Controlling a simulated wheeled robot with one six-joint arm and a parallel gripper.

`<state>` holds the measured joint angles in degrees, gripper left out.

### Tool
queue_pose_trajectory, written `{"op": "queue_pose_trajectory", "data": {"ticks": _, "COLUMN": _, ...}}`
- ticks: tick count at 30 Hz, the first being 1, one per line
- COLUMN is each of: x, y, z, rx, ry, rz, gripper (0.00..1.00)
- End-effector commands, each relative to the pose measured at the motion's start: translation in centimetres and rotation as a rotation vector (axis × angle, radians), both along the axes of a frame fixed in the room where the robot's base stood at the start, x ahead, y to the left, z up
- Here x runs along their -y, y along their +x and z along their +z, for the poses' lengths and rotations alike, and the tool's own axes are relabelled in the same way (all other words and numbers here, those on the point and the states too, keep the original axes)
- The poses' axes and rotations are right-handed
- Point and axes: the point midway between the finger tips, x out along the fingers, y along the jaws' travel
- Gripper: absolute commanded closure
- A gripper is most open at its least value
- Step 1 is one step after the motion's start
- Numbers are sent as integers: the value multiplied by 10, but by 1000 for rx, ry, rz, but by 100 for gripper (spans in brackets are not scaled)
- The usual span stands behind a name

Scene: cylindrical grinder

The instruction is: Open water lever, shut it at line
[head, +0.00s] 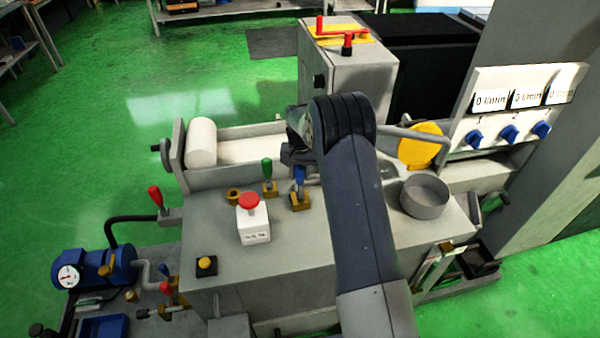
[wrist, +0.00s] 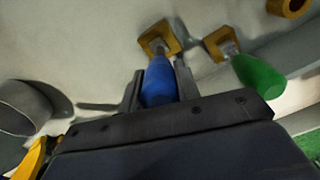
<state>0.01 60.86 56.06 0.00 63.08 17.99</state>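The blue-handled lever (head: 299,176) stands on a brass base on the grey machine top. In the wrist view the blue handle (wrist: 159,82) sits between the two dark fingers of my gripper (wrist: 159,88). The fingers lie close against both sides of the handle, with no clear gap. In the head view my gripper (head: 298,158) is at the blue lever, partly hidden by my arm. A round grey cup (head: 425,198) stands to the right on the machine top; it shows at the left of the wrist view (wrist: 22,112). No line or water inside it can be made out.
A green-handled lever (head: 267,172) stands close left of the blue one. A white box with a red button (head: 252,220) is in front left. A yellow disc (head: 420,145) and a panel with blue knobs (head: 508,133) are at right.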

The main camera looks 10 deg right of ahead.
Motion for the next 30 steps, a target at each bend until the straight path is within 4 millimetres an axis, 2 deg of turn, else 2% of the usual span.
{"op": "queue_pose_trajectory", "data": {"ticks": 1, "x": 0, "y": 0, "z": 0, "rx": 0, "ry": 0, "rz": 0, "gripper": 73}}
{"op": "queue_pose_trajectory", "data": {"ticks": 11, "x": 0, "y": 0, "z": 0, "rx": 0, "ry": 0, "rz": 0, "gripper": 100}}
{"op": "queue_pose_trajectory", "data": {"ticks": 23, "x": 0, "y": -2, "z": -1, "rx": 19, "ry": 0, "rz": 0, "gripper": 100}}
{"op": "queue_pose_trajectory", "data": {"ticks": 30, "x": 0, "y": -9, "z": -5, "rx": 108, "ry": 0, "rz": 0, "gripper": 100}}
